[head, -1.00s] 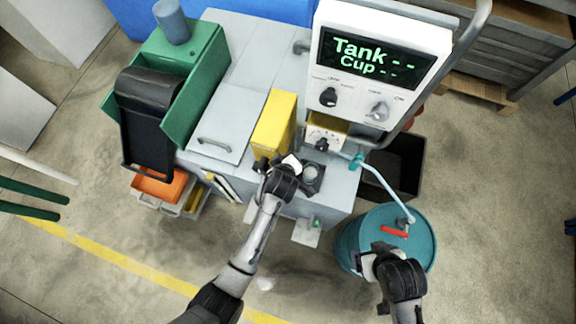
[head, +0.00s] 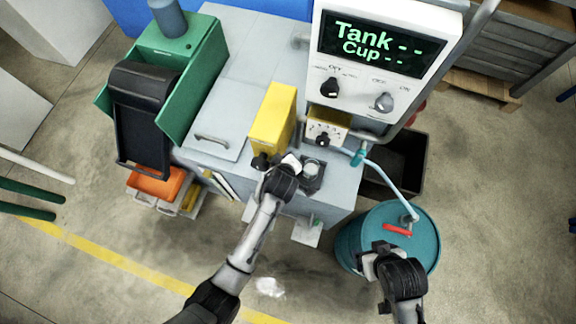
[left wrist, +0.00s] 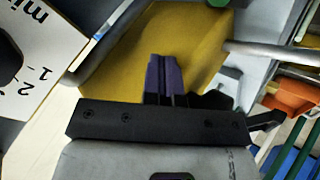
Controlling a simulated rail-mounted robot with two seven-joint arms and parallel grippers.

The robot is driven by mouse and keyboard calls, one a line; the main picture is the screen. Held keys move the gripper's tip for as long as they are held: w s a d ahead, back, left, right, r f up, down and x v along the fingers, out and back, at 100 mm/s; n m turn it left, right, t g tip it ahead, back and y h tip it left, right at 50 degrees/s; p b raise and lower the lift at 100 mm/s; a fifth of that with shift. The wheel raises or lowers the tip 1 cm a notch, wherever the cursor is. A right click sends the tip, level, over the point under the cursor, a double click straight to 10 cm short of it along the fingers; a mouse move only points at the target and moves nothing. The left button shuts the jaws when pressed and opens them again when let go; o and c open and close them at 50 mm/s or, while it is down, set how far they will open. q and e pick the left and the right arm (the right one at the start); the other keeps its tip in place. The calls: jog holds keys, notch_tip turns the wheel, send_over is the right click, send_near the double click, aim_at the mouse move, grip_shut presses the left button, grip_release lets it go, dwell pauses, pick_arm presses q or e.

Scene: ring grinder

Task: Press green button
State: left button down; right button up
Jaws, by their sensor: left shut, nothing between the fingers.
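A small green spot (head: 315,222), perhaps the green button, shows low on the front of the grey machine cabinet (head: 345,187); it is too small to be sure. My left gripper (head: 286,162) is at the cabinet top, by the lower front of the yellow box (head: 273,118). In the left wrist view its dark purple fingers (left wrist: 165,75) are shut and empty in front of the yellow surface (left wrist: 190,45). Whether they touch it is unclear. My right gripper (head: 370,258) is over the near left rim of the blue drum (head: 345,240); its jaws are unclear.
A display panel (head: 380,60) with two knobs stands behind, above a small yellow dial box (head: 325,125). A hose (head: 388,178) reaches the drum near a red handle (head: 397,231). A black bin (head: 415,150) and a green hopper (head: 200,70) flank the cabinet. Front floor is open.

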pick_arm(q)
notch_tip(320, 180, down, 4)
jog(key=b, duration=0.3)
jog(key=shift+f+b, duration=0.6)
jog(key=shift+f, duration=0.4)
dwell(0.4)
dwell(0.7)
jog(key=shift+f, duration=0.4)
jog(key=shift+f, duration=0.2)
dwell(0.5)
